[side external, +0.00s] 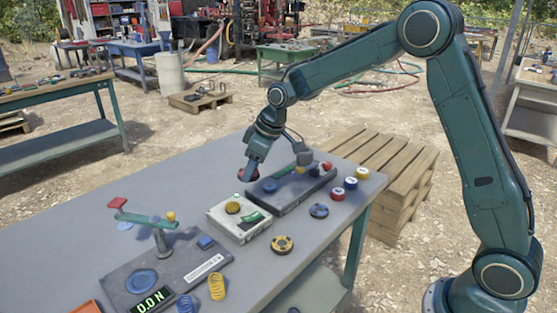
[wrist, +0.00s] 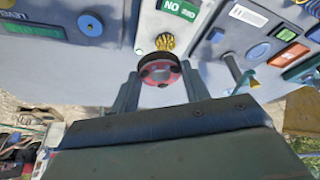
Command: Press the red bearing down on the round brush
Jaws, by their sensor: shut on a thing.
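The red bearing (side external: 247,176), a red ring with dark spots, is between the fingers of my gripper (side external: 251,168). The wrist view shows the bearing (wrist: 158,72) held between the two fingertips of my gripper (wrist: 160,80). The round brush (side external: 232,208) is a yellow bristled disc on top of a pale box (side external: 228,224). In the wrist view the brush (wrist: 165,42) shows just past the bearing's far edge. The bearing is above the table and apart from the brush, behind it and to its right in the side view.
A dark panel (side external: 283,201) with coloured knobs lies right of the pale box. A dark scale-like plate (side external: 128,287) with a post and a balance arm (side external: 148,219) stands at left. Yellow spring (side external: 217,287), yellow-black disc (side external: 282,244) and blue disc (side external: 319,210) lie in front.

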